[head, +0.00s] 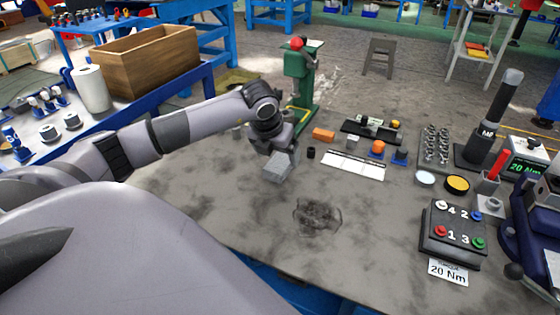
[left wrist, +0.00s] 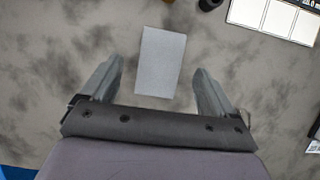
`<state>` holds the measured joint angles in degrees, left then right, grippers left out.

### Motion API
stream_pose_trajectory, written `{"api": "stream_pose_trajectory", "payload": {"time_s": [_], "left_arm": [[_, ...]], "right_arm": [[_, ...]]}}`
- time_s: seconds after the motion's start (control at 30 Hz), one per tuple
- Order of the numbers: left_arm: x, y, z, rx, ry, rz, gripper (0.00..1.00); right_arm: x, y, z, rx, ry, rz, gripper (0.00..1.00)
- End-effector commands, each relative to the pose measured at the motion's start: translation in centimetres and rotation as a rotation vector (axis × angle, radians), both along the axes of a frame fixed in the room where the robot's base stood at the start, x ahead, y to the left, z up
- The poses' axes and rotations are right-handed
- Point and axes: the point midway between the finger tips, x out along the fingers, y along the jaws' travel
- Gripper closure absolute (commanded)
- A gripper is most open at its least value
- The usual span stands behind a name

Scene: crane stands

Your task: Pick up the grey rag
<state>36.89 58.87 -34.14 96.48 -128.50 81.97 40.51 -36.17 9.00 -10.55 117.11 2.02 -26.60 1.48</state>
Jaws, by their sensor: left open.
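The grey rag (head: 277,168) looks like a flat, light grey folded rectangle lying on the stained grey bench top. My left gripper (head: 282,150) is over it in the head view, pointing down, and hides its far part. In the left wrist view the rag (left wrist: 161,62) lies between the two spread fingers, with a gap on each side. My left gripper (left wrist: 158,72) is open and empty there. I cannot tell the exact height of the fingertips above the bench. My right gripper is not in view.
A dark patch (head: 317,215) marks the bench right of the rag. A button box (head: 453,234) stands at right. The front middle of the bench is clear.

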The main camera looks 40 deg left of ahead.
Motion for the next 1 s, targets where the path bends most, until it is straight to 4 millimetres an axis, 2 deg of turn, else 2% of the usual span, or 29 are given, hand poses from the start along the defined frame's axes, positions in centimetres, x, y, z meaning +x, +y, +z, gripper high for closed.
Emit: {"api": "stream_pose_trajectory", "payload": {"time_s": [0.1,0.23,0.9,0.93,1.0], "left_arm": [[0.6,0.2,-2.0,-0.002,0.003,0.001,0.12],[1.0,0.3,-3.1,-0.002,0.001,-0.001,0.12],[1.2,0.4,-3.7,-0.002,-0.001,-0.002,0.12],[1.2,0.4,-3.7,-0.002,-0.001,-0.002,0.15],[1.2,0.4,-3.7,-0.002,-0.001,-0.002,0.38]], "right_arm": [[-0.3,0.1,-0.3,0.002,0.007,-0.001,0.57],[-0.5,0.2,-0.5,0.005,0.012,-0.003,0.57],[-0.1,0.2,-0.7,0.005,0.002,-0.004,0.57],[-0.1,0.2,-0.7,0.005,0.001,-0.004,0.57],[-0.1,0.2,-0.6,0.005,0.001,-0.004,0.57]]}}
